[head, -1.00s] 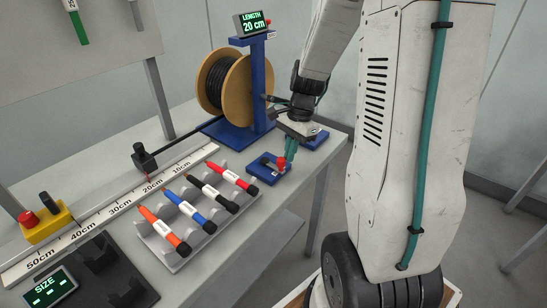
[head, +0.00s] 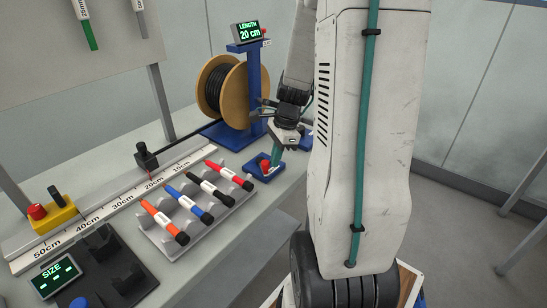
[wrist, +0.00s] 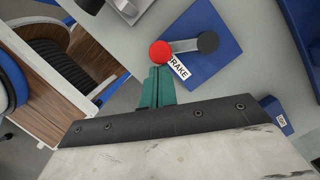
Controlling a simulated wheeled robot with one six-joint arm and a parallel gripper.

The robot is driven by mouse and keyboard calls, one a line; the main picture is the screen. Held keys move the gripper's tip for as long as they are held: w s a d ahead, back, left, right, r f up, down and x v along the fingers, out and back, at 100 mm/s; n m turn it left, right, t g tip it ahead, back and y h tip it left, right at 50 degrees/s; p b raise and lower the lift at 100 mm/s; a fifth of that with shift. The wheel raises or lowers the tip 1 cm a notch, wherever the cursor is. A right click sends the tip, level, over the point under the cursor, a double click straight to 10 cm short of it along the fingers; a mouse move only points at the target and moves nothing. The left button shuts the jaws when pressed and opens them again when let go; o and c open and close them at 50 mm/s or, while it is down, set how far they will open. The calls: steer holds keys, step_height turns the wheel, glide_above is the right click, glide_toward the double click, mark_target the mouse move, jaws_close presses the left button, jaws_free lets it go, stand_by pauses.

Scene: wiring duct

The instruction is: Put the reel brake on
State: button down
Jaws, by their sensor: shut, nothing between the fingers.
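The reel brake is a blue plate (wrist: 205,72) marked BRAKE, with a grey lever that runs from a black round end (wrist: 208,42) to a red knob (wrist: 160,52). In the head view the red knob (head: 265,163) shows on the small blue plate (head: 254,169) near the table edge. My gripper (head: 276,164) reaches down to the right of the knob, its teal fingers shut and empty. In the wrist view the closed fingertips (wrist: 157,70) are right beside the red knob; I cannot tell if they touch it.
A cable reel (head: 236,93) on a blue stand is behind the brake, under a display (head: 247,31) reading LENGTH 20 cm. A grey rack (head: 178,235) holds several markers at left. A ruler rail (head: 110,205) with a black stop (head: 146,157) runs behind it.

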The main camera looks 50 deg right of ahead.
steer(key=shift+d, duration=0.1)
stand_by(0.3)
steer(key=shift+s+d, duration=0.2)
steer(key=shift+d, duration=0.1)
steer(key=d, duration=0.1)
steer(key=s+d, duration=0.1)
steer(key=shift+s+d, duration=0.3)
steer(key=shift+d, duration=0.05)
steer(key=v, duration=1)
steer(key=shift+a, duration=0.1)
